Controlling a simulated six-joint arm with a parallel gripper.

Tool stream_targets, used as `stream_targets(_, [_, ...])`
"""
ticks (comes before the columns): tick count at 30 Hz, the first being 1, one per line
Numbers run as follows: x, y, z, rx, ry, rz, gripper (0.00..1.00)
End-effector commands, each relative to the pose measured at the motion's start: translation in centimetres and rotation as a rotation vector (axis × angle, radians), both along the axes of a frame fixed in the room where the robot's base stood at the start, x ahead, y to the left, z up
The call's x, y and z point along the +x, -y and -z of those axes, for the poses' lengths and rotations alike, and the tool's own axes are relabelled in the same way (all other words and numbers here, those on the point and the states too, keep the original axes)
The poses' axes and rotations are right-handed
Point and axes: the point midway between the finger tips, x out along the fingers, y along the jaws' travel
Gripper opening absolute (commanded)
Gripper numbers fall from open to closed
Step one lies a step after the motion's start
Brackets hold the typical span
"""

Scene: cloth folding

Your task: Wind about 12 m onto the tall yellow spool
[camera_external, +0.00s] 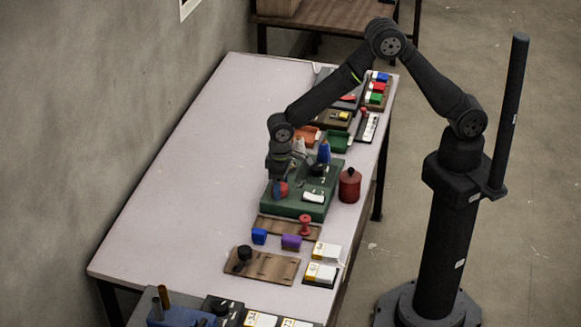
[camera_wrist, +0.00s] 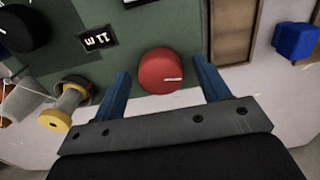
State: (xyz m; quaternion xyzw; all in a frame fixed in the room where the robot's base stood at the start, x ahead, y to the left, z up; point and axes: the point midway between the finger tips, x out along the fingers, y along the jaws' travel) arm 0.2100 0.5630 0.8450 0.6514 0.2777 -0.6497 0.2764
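A green winding unit (camera_external: 295,207) stands on the table; it fills the upper part of the wrist view (camera_wrist: 190,35). Its round red knob (camera_wrist: 160,70) lies between the blue fingers of my gripper (camera_wrist: 162,75), with a gap on each side. In the external view my gripper (camera_external: 278,183) is low at the unit's left side, by the red knob (camera_external: 284,190). A spool with a yellow end (camera_wrist: 55,121) and a pale core shows at the left of the wrist view. A small dark display (camera_wrist: 97,40) appears upside down and seems to read 11 m.
A black knob (camera_wrist: 25,25) is on the unit. A blue cone (camera_external: 323,152) stands behind, and a red canister (camera_external: 349,187) to the right. Nearer are blue (camera_external: 259,236) and purple (camera_external: 291,243) blocks and a red spool (camera_external: 305,226). The table's left side (camera_external: 190,190) is clear.

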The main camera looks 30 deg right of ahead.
Motion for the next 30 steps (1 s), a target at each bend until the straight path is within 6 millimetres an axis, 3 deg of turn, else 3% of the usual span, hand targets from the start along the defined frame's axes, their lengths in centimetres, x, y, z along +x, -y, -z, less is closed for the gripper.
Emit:
stream_targets(11, [0.0,0.0,-0.9,-0.001,-0.001,0.000,0.68])
stream_targets(30, [0.0,0.0,-15.0,0.002,0.001,0.000,0.68])
